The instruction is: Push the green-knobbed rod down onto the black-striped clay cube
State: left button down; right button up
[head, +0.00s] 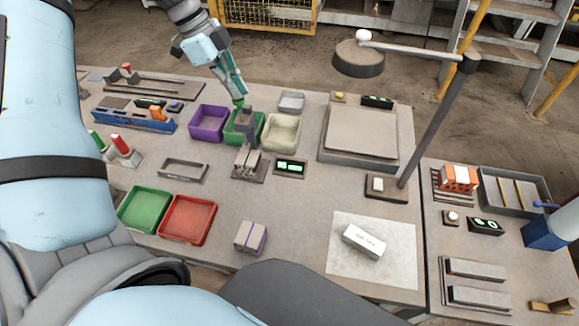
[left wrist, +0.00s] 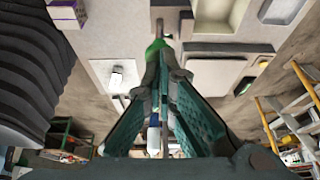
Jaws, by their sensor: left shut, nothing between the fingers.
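The green knob (head: 239,103) tops an upright rod on a small grey press (head: 246,126) in the middle of the table. A grey cube with dark stripes (head: 247,158) sits at the foot of the press, below the rod; its details are small. My left gripper (head: 238,93) points down with its fingers together, at the knob. In the left wrist view the closed fingertips (left wrist: 160,62) are right at the green knob (left wrist: 155,46), with nothing held between them. I cannot tell whether they touch it. My right gripper is out of view.
Purple (head: 208,123), green and cream (head: 281,132) bins stand around the press. A small display (head: 290,167) is at its right. A purple-striped cube (head: 250,237) and a red tray (head: 187,219) lie nearer. A lamp-like stand (head: 430,120) rises at the right.

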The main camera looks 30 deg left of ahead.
pick_arm(q)
jog(key=shift+f+b, duration=1.35)
jog(key=shift+f, duration=0.5)
jog(key=shift+r, duration=0.1)
notch_tip(320, 180, up, 7)
jog(key=p, duration=0.5)
jog(key=shift+r+p, duration=0.1)
jog(key=shift+p, duration=0.25)
